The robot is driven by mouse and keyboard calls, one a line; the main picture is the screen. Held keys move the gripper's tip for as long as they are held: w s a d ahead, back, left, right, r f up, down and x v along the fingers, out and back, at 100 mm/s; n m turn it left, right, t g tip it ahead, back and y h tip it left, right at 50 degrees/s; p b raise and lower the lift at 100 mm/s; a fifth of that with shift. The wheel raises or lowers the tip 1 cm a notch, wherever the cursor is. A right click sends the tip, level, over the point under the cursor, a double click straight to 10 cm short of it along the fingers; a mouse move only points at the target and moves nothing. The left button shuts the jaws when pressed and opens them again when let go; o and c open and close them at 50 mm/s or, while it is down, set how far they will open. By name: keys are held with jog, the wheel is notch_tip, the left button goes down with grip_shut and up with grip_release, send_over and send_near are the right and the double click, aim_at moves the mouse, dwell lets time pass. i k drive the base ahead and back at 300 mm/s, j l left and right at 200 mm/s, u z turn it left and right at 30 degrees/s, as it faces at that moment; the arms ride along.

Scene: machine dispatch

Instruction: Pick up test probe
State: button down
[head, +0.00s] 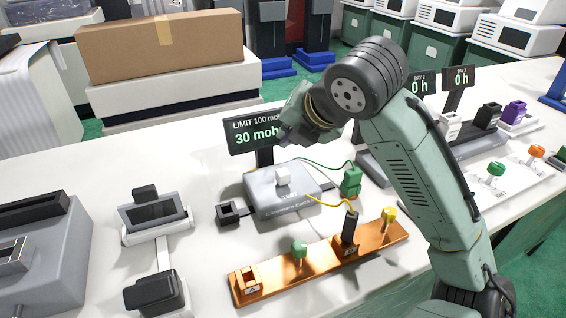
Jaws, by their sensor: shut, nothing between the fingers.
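A black probe-like piece (349,227) stands upright on the copper-coloured bar (320,262), with a yellow wire running to the grey tester box (280,196). A green block (351,182) at the end of a green wire stands at the box's right side. I cannot tell for certain which of these two is the test probe. My gripper (288,134) is above and behind the tester box, in front of the display, well apart from both pieces. It is shut and holds nothing; its fingertips are small and partly hidden by the wrist.
The display (252,134) reads "LIMIT 100" and "30". Green (299,250) and yellow (389,214) knobs stand on the copper bar. Grey devices (155,213) are at left, a cardboard box (160,46) behind.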

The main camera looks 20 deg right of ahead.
aim_at(350, 222)
jog(key=k+l, duration=0.1)
jog(key=k, duration=0.4)
jog(key=k+l, duration=0.1)
jog(key=k, duration=0.4)
